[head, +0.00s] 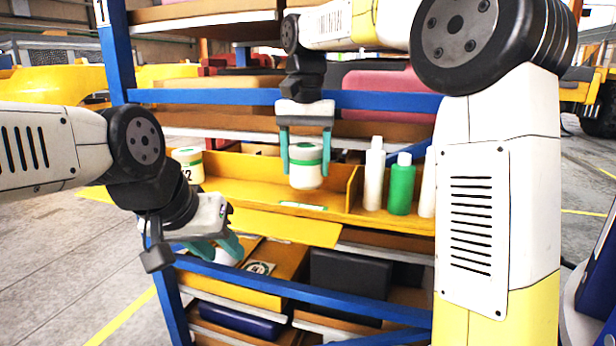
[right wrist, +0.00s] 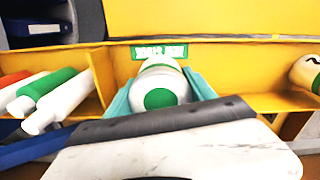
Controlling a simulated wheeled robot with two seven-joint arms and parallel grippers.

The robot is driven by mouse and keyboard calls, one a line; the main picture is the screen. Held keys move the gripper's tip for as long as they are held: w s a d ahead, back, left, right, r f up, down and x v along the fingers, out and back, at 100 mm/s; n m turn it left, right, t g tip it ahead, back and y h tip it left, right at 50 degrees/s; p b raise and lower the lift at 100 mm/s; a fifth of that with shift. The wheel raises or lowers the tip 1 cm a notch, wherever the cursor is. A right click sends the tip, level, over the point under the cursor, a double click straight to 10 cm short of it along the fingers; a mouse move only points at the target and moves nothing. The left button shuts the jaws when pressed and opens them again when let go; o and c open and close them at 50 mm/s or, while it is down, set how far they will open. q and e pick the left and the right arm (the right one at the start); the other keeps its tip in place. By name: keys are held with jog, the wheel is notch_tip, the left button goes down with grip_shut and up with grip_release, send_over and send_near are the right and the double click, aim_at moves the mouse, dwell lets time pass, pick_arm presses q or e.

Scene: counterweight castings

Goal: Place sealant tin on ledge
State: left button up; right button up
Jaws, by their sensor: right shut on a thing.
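The sealant tin (head: 305,172), white with a green band, is upright between the fingers of my right gripper (head: 306,146). The right gripper is shut on it, over the yellow ledge (head: 240,190). In the right wrist view the tin (right wrist: 160,88) shows its round green-marked end between the fingers (right wrist: 160,95), close to a green label (right wrist: 159,50) on the ledge. Whether the tin's base touches the ledge is unclear. My left gripper (head: 218,247) is lower left, in front of the rack, with its teal fingers apart. A white item shows behind them.
White bottles (head: 373,172) and a green bottle (head: 401,184) stand in the compartment to the right, behind a low divider (head: 352,188). Another tin (head: 188,164) stands at the ledge's left end. A blue rack beam (head: 390,101) crosses above. The ledge between has free room.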

aim_at(308, 177)
jog(key=shift+w+d, duration=0.1)
jog(key=shift+w, duration=0.15)
jog(key=shift+w+d+f, duration=0.1)
jog(key=shift+w+f, duration=0.1)
jog(key=shift+f, duration=0.7)
jog(key=shift+w+f, duration=0.15)
jog(key=shift+f, duration=0.75)
jog(key=shift+f, duration=0.15)
jog(key=o, duration=1.7)
notch_tip(308, 177, up, 12)
jog(key=shift+r, duration=0.2)
